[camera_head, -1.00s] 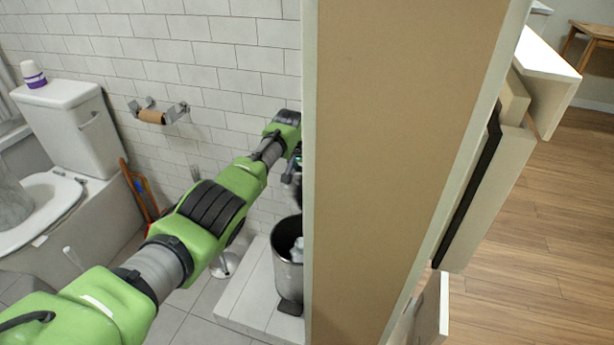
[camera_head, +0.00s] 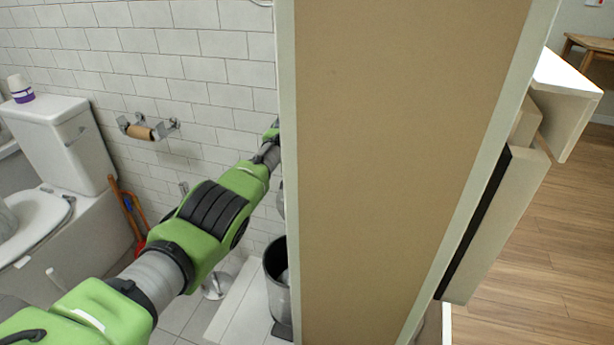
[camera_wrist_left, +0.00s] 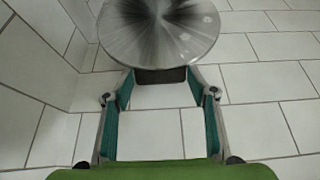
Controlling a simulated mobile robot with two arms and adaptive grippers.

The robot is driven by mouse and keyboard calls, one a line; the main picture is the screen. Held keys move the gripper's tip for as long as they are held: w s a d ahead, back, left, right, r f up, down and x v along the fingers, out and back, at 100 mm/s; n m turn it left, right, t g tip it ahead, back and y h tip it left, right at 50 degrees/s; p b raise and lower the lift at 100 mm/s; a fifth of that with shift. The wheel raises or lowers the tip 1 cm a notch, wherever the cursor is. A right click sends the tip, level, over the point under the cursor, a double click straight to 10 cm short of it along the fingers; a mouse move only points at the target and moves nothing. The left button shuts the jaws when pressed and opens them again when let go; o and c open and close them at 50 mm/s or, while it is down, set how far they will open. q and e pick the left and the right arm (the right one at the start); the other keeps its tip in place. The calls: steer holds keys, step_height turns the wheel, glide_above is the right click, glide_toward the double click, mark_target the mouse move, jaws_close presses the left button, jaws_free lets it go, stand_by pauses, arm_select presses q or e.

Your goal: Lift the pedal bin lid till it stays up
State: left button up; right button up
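In the head view this gripper is hidden behind the panel. My right gripper is not in view.
The tall brown panel (camera_head: 400,130) blocks the middle of the head view. A toilet (camera_head: 60,150), a paper roll holder (camera_head: 140,131) and orange-handled tools (camera_head: 127,215) are at left. A white tiled wall stands behind. Wooden floor lies open at right.

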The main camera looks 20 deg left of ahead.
arm_select(q)
steer(key=shift+o, duration=1.3)
steer(key=shift+f, duration=0.2)
steer(key=shift+r, duration=0.2)
steer(key=v, duration=1.1)
steer(key=shift+s+r, duration=0.25)
steer(key=shift+r, duration=0.05)
steer(key=shift+f, duration=0.1)
